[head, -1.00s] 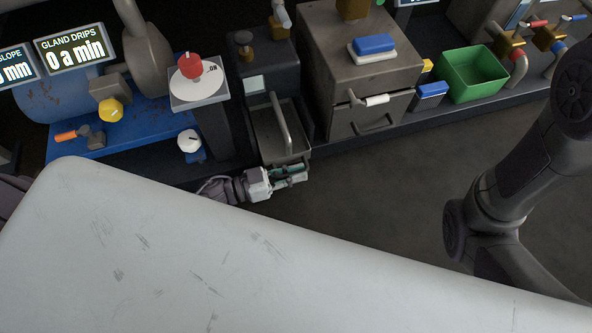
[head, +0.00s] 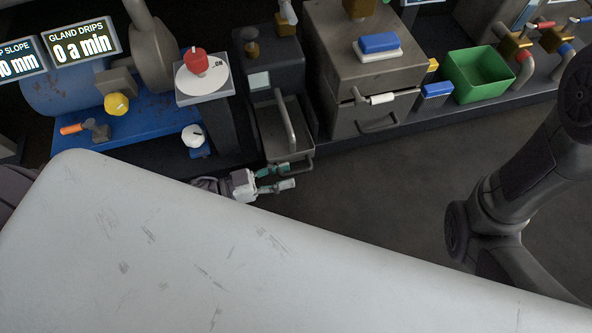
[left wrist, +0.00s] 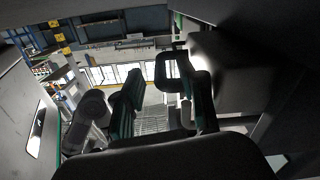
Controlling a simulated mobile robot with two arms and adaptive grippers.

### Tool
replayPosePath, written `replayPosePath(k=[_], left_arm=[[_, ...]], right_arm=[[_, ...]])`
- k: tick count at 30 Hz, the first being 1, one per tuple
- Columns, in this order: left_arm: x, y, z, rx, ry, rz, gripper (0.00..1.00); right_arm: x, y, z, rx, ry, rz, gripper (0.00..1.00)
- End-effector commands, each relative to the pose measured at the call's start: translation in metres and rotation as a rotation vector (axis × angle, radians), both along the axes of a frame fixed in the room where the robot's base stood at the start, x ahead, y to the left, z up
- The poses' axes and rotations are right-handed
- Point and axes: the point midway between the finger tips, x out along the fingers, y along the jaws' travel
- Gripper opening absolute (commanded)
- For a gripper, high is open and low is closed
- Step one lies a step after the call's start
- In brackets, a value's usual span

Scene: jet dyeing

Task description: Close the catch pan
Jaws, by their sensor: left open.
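The catch pan (head: 270,142) is a grey open tray, pulled out toward me from the dark housing in the head view. A raised bar (head: 290,125) runs along it, and a loop handle shows at its front. My left gripper (head: 290,177) is open and empty, its two green-padded fingers pointing right just at the front end of the pan. I cannot tell whether a finger touches the handle. In the left wrist view the spread fingers (left wrist: 165,105) show, with a dark loop (left wrist: 172,70) between them. My right gripper is not in view.
A grey cabinet (head: 345,85) with a handled drawer stands right of the pan. A post with a red knob (head: 196,60) stands left of it. A green bin (head: 478,75) is farther right. The floor right of the gripper is clear.

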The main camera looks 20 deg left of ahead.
Motion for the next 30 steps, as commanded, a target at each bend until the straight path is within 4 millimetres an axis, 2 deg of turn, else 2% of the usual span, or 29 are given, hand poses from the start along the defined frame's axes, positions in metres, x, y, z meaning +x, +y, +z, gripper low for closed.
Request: replayPosePath(k=[1,6,12,30], left_arm=[[-0.008,0.011,-0.001,0.003,0.003,-0.001,0.4],[-0.027,0.04,-0.001,0.003,0.003,0.0,0.4],[-0.041,0.06,0.0,0.001,0.0,-0.001,0.4],[-0.042,0.064,0.002,0.01,-0.015,0.006,0.4]], right_arm=[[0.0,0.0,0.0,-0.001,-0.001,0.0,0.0],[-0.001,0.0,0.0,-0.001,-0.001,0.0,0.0],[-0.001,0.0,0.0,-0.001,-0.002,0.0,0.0],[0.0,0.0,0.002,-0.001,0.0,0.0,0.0]])
